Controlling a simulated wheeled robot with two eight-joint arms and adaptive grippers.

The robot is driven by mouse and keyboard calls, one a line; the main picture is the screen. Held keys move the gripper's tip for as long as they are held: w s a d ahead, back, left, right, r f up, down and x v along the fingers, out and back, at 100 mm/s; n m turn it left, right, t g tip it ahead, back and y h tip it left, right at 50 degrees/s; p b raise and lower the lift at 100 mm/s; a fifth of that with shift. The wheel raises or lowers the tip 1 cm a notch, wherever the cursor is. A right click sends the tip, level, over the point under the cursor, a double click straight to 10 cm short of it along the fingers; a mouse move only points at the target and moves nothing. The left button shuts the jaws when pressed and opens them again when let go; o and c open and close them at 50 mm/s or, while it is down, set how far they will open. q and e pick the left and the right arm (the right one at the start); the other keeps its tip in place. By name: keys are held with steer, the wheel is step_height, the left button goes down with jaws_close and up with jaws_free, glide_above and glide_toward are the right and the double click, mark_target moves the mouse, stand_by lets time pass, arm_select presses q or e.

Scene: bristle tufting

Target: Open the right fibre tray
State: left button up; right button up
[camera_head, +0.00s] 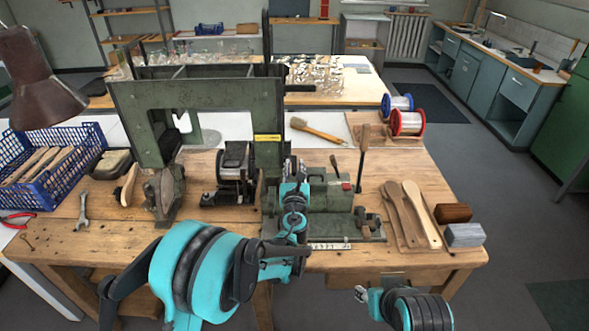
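I cannot clearly make out the right fibre tray. The green tufting machine (330,226) stands on the wooden bench (130,232), with levers at its back and a plate on its front edge. My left gripper (292,172) reaches over the bench at the machine's left side. Its fingers are small and partly hidden by my wrist, so I cannot tell whether they are open or touching anything. Part of my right arm shows below the bench's front edge, near a drawer-like front (372,281).
A tall green frame (125,112) and a dark motor unit (236,165) stand left of the machine. A blue crate (85,178) is at far left. Red and blue spools (407,122) stand behind.

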arm_select(q)
jaws_close()
steer(key=shift+d, duration=0.1)
steer(key=d, duration=1.4)
jaws_free()
steer(key=shift+d, duration=0.2)
